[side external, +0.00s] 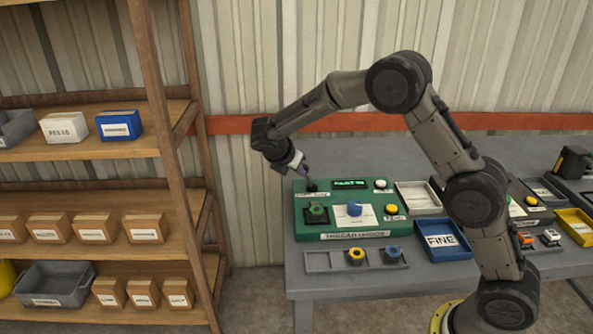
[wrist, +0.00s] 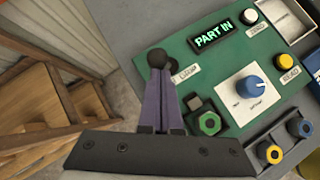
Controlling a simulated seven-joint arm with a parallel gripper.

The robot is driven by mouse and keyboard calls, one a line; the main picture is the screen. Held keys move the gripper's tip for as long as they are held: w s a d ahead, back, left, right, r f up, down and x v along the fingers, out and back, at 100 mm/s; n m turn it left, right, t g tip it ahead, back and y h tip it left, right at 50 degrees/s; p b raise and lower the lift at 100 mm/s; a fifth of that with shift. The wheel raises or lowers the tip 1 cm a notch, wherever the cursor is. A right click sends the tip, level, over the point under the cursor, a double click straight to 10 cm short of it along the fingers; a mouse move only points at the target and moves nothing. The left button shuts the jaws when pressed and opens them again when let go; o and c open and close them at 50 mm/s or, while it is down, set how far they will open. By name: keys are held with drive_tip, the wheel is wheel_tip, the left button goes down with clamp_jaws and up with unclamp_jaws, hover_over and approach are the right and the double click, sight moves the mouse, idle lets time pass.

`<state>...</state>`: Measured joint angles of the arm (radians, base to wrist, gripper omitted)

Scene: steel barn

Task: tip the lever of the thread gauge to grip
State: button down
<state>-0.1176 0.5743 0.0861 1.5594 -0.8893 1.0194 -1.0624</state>
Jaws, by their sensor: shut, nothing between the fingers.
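The thread gauge (side external: 342,226) is a green box on the grey bench. Its display (wrist: 213,35) reads "PART IN" in green letters. The lever, with a black ball end (wrist: 157,58), stands at the gauge's upper left corner; it shows small and dark in the side view (side external: 311,187). A green hexagonal part (wrist: 209,123) sits in a dark holder on the gauge. My gripper (side external: 304,171) is at the lever; its purple fingers (wrist: 161,75) are shut and empty. The fingertips overlap the lever in the wrist view and hide its lower part; I cannot tell whether they touch.
The gauge also has a blue dial (wrist: 250,87), a white button (side external: 380,184) and a yellow button (side external: 391,209). A grey tray (side external: 319,262) holds yellow and blue ring pieces in front. A blue "FINE" tray (side external: 441,240) is right. Wooden shelves (side external: 165,120) stand left.

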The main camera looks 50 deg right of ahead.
drive_tip(key=shift+s+d+r, duration=0.1)
drive_tip(key=shift+d+r, duration=0.05)
drive_tip(key=shift+s+d+r+m+t+y, duration=0.25)
drive_tip(key=shift+s+d+m+t+y, duration=0.15)
drive_tip(key=shift+s+d+t+y, duration=0.35)
drive_tip(key=shift+s+d+m+t+y, duration=0.6)
drive_tip(key=shift+s+d+t+y, duration=0.3)
drive_tip(key=shift+y, duration=0.25)
drive_tip(key=shift+s+d, duration=0.3)
drive_tip(key=shift+s, duration=0.05)
